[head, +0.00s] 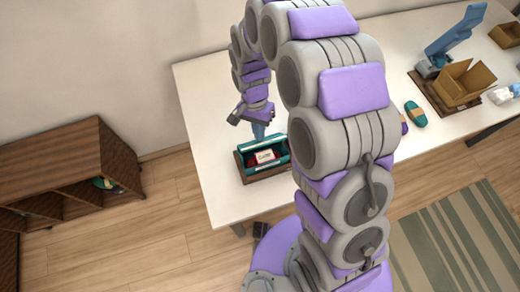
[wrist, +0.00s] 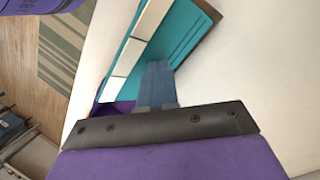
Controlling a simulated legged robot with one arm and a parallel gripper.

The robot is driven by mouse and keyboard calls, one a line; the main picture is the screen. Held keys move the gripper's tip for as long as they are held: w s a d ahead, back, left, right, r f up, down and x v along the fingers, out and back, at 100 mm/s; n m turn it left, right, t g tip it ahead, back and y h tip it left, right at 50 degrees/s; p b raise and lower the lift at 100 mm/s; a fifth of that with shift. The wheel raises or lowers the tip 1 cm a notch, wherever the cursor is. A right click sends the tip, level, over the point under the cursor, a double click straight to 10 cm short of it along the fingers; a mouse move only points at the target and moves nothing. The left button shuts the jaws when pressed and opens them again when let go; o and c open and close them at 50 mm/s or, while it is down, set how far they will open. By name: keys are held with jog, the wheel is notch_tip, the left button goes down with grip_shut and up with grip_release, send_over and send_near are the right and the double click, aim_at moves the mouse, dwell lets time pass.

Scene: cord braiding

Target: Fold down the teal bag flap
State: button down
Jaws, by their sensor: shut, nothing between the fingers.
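The teal bag (head: 246,145) stands in a brown wooden tray (head: 263,178) on the white table, left of my arm in the head view. A white label with red marks (head: 265,157) and something dark red show inside or on it. In the wrist view a flat teal panel (wrist: 178,35) with a cream edge lies just past my gripper (wrist: 158,65). My gripper also shows in the head view (head: 258,137), at the bag's back side. Its blue fingers are together with nothing between them. Whether they touch the teal panel I cannot tell.
The white table (head: 215,100) has free room left of the bag. At the right stand an open cardboard box (head: 462,82), a blue device (head: 455,40) and a teal bundle (head: 415,114). A brown shelf (head: 70,165) stands at the left on the floor.

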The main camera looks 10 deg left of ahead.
aim_at(263, 143)
jog(key=shift+s+d+f, duration=0.15)
jog(key=shift+s+d, duration=0.05)
jog(key=shift+s, duration=0.25)
jog(key=shift+s+d+f, duration=0.15)
jog(key=shift+s+d, duration=0.05)
jog(key=shift+s, duration=0.2)
jog(key=shift+f, duration=0.1)
jog(key=shift+s+d+f, duration=0.4)
jog(key=shift+s+f, duration=0.3)
jog(key=shift+s, duration=0.05)
jog(key=shift+f, duration=0.15)
jog(key=shift+s+f, duration=0.15)
jog(key=shift+f, duration=0.25)
jog(key=shift+r, duration=0.65)
jog(key=shift+w+r+p, duration=0.1)
jog(key=shift+w+p, duration=0.1)
jog(key=shift+p, duration=0.1)
